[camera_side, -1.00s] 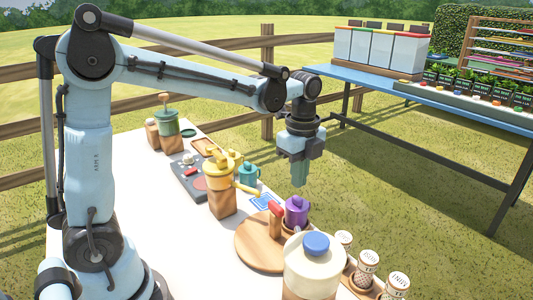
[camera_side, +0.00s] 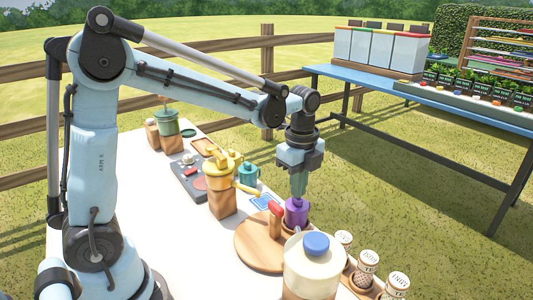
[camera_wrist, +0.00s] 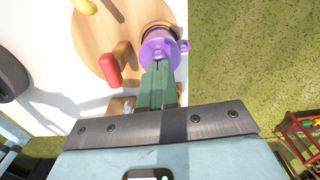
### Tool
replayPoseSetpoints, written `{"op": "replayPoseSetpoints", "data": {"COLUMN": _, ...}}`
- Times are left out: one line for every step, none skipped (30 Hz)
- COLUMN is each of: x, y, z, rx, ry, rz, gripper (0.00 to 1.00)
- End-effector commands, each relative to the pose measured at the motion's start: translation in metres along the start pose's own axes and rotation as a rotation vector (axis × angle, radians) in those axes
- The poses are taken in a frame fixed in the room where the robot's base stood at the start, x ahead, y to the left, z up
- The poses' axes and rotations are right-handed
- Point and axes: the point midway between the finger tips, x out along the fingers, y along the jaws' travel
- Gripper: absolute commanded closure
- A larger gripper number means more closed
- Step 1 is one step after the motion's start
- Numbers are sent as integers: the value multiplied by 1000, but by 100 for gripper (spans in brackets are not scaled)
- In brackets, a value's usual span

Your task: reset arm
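My gripper (camera_side: 298,192) points straight down just above a purple cup (camera_side: 296,212). Its green fingers look close together in the wrist view (camera_wrist: 157,72), with no clear gap between them. The fingertips overlap the cup (camera_wrist: 160,50) in that view, and I cannot tell if they touch it. The cup has a handle on its right side and stands by the edge of a round wooden board (camera_side: 258,250).
A red-topped wooden piece (camera_side: 275,218) stands beside the cup. A cream jar with a blue lid (camera_side: 312,265) is in front. Yellow (camera_side: 220,168) and teal (camera_side: 248,174) vessels stand behind. Cones in a wooden holder (camera_side: 366,268) are at front right. Grass lies right of the table.

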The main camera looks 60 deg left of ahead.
Motion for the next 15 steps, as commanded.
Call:
{"op": "replayPoseSetpoints", "data": {"x": 2, "y": 0, "z": 0, "rx": 0, "ry": 0, "rz": 0, "gripper": 100}}
{"op": "replayPoseSetpoints", "data": {"x": 2, "y": 0, "z": 0, "rx": 0, "ry": 0, "rz": 0, "gripper": 100}}
{"op": "replayPoseSetpoints", "data": {"x": 3, "y": 0, "z": 0, "rx": 0, "ry": 0, "rz": 0, "gripper": 100}}
{"op": "replayPoseSetpoints", "data": {"x": 4, "y": 0, "z": 0, "rx": 0, "ry": 0, "rz": 0, "gripper": 100}}
{"op": "replayPoseSetpoints", "data": {"x": 5, "y": 0, "z": 0, "rx": 0, "ry": 0, "rz": 0, "gripper": 100}}
{"op": "replayPoseSetpoints", "data": {"x": 6, "y": 0, "z": 0, "rx": 0, "ry": 0, "rz": 0, "gripper": 100}}
{"op": "replayPoseSetpoints", "data": {"x": 6, "y": 0, "z": 0, "rx": 0, "ry": 0, "rz": 0, "gripper": 100}}
{"op": "replayPoseSetpoints", "data": {"x": 6, "y": 0, "z": 0, "rx": 0, "ry": 0, "rz": 0, "gripper": 100}}
{"op": "replayPoseSetpoints", "data": {"x": 6, "y": 0, "z": 0, "rx": 0, "ry": 0, "rz": 0, "gripper": 100}}
{"op": "replayPoseSetpoints", "data": {"x": 6, "y": 0, "z": 0, "rx": 0, "ry": 0, "rz": 0, "gripper": 100}}
{"op": "replayPoseSetpoints", "data": {"x": 6, "y": 0, "z": 0, "rx": 0, "ry": 0, "rz": 0, "gripper": 100}}
{"op": "replayPoseSetpoints", "data": {"x": 6, "y": 0, "z": 0, "rx": 0, "ry": 0, "rz": 0, "gripper": 100}}
{"op": "replayPoseSetpoints", "data": {"x": 6, "y": 0, "z": 0, "rx": 0, "ry": 0, "rz": 0, "gripper": 100}}
{"op": "replayPoseSetpoints", "data": {"x": 6, "y": 0, "z": 0, "rx": 0, "ry": 0, "rz": 0, "gripper": 100}}
{"op": "replayPoseSetpoints", "data": {"x": 6, "y": 0, "z": 0, "rx": 0, "ry": 0, "rz": 0, "gripper": 100}}
